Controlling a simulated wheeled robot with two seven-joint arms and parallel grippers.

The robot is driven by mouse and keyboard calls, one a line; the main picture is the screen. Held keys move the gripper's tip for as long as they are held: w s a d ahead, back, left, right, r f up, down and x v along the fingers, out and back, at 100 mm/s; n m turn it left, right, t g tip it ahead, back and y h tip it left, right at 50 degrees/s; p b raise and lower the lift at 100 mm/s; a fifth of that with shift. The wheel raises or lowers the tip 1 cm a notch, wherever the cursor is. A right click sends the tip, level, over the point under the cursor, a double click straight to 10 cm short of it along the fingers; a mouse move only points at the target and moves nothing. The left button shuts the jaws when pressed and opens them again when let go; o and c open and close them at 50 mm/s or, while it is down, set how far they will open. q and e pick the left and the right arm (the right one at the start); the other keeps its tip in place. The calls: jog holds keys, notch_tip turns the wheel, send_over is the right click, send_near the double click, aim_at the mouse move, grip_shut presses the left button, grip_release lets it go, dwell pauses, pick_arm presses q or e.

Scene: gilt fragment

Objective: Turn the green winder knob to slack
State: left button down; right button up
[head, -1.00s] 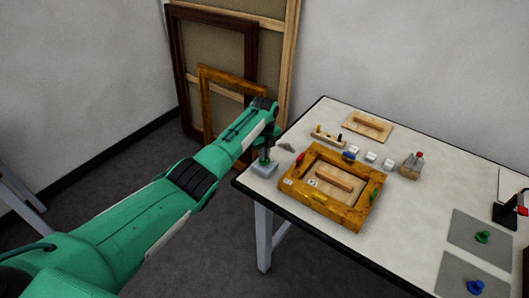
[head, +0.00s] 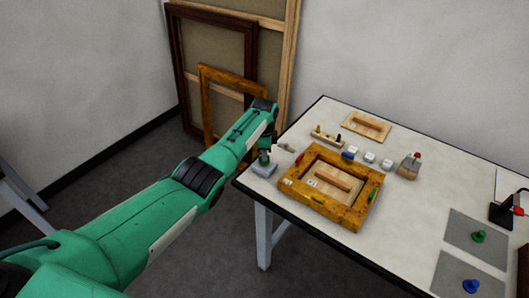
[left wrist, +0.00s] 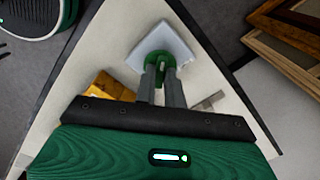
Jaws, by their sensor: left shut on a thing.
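The green winder knob (left wrist: 158,60) sits on a pale grey square base (left wrist: 176,38) at the near left corner of the table. My left gripper (left wrist: 161,72) is shut on the knob, one finger on each side, coming from above. In the head view my left gripper (head: 264,146) stands over the base (head: 264,168), and its body and fingers hide most of the knob. My right gripper is not in view.
A gilt frame (head: 340,211) lies just right of the winder, with a wooden-handled board inside it. Behind are a peg rack (head: 327,138), several white blocks and another handled board (head: 367,125). Grey mats (head: 478,233) with green and blue knobs lie at right.

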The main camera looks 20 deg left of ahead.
pick_arm(q)
jog(key=n+p, duration=0.1)
jog(key=n, duration=0.4)
jog(key=shift+n, duration=0.3)
jog(key=n, duration=0.6)
jog(key=shift+p, duration=0.35)
jog(key=n, duration=0.5)
jog(key=shift+n, duration=0.4)
jog(key=n, duration=0.6)
jog(key=shift+p, duration=0.3)
jog(key=n, duration=0.6)
jog(key=shift+n, duration=0.3)
jog(key=n, duration=0.5)
jog(key=shift+b, duration=0.3)
jog(key=n, duration=0.6)
jog(key=shift+b, duration=0.35)
jog(key=n+b, duration=0.1)
jog(key=n, duration=0.4)
jog(key=shift+n, duration=0.3)
